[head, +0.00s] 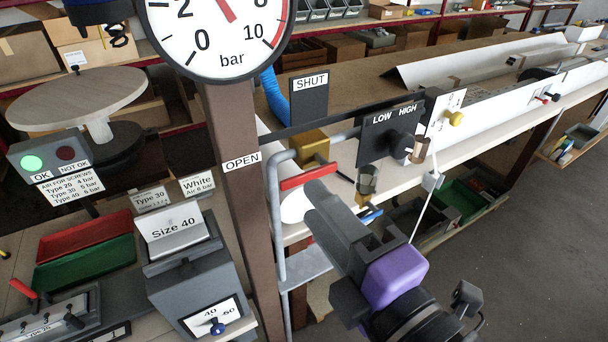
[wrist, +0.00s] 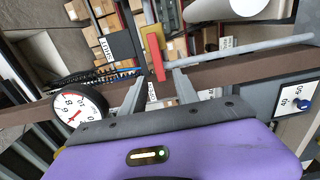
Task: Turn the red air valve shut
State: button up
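The air valve has a brass-yellow body (head: 311,144) and a red lever (head: 308,177). In the wrist view the red lever (wrist: 155,56) points toward the OPEN label (wrist: 151,91), away from the SHUT plate (wrist: 106,52). In the head view the SHUT plate (head: 309,97) stands above the valve, and the OPEN label (head: 242,162) is on the brown post. My gripper (head: 318,195) has its grey fingers reaching up to the lever. In the wrist view my gripper (wrist: 159,79) is open, with the lever's end between the fingertips and gaps on both sides.
A round pressure gauge (head: 220,35) sits on the brown post (head: 240,210). A grey pipe (head: 280,235) runs beside the valve. A black LOW/HIGH panel (head: 375,140) with a knob is to the right. The grey Size 40 machine (head: 190,265) stands at lower left.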

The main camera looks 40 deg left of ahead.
aim_at(296, 184)
jog(key=p+x, duration=0.1)
jog(key=x, duration=0.4)
jog(key=shift+a+r+p, duration=0.15)
jog(key=shift+p, duration=0.15)
jog(key=shift+w+a, duration=0.25)
jog(key=shift+a, duration=0.35)
grip_shut()
dwell(0.6)
